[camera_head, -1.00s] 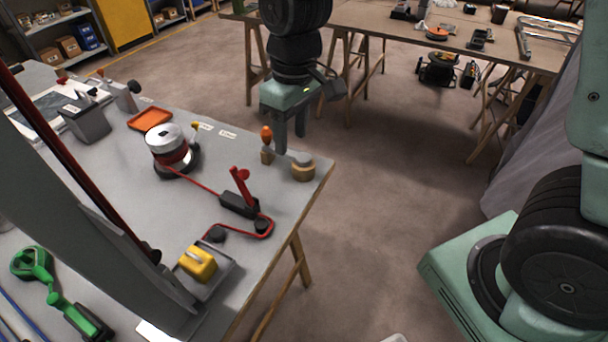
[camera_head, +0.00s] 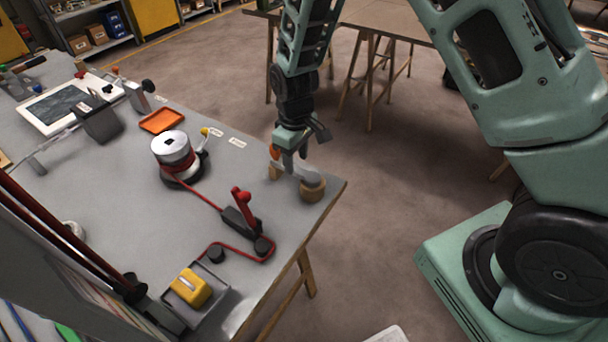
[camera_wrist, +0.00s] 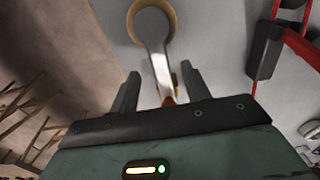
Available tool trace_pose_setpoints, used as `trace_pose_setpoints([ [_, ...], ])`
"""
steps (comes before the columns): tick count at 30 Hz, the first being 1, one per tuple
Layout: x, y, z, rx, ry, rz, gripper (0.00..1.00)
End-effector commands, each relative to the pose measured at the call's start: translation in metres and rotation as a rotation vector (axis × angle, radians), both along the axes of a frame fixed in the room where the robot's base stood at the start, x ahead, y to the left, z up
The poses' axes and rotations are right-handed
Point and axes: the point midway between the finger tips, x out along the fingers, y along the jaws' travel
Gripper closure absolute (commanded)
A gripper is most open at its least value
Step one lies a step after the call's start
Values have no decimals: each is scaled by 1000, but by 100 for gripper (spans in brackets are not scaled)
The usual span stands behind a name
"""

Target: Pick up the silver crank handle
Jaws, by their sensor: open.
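The silver crank handle (camera_wrist: 161,66) has a round grey end on a tan round block and a flat silver arm. Its orange grip (camera_wrist: 168,100) shows partly in the wrist view, low between my fingers. In the head view the crank handle (camera_head: 302,172) lies across two tan blocks near the bench's right corner, with the orange grip at its left end, partly hidden by my gripper. My gripper (camera_wrist: 160,72) is open, one finger on each side of the silver arm. In the head view my gripper (camera_head: 290,160) is right at the crank; contact cannot be told.
A red lever on a black base (camera_head: 240,215) stands left of the crank, with a red line to a silver winch drum (camera_head: 172,148). A yellow block (camera_head: 191,287) sits in a grey tray. An orange tray (camera_head: 161,121) lies farther back. Bare floor lies right of the bench.

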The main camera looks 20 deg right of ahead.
Motion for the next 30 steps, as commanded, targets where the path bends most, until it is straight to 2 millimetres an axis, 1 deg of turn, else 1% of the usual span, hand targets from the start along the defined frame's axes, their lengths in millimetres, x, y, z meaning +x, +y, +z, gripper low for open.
trace_pose_setpoints([
  [5,0,0,-10,0,2,0,53],
  [12,0,0,-42,-2,2,0,53],
  [15,0,0,-51,-1,2,-1,53],
  [18,0,0,-54,-1,-1,0,53],
  [23,0,1,-54,0,-1,0,53],
  [24,0,0,-54,0,-1,0,55],
  [26,0,1,-54,0,-1,0,72],
  [27,0,1,-54,-1,-1,0,83],
  [29,0,1,-54,-1,-1,0,100],
  [30,0,0,-54,-1,-1,0,100],
])
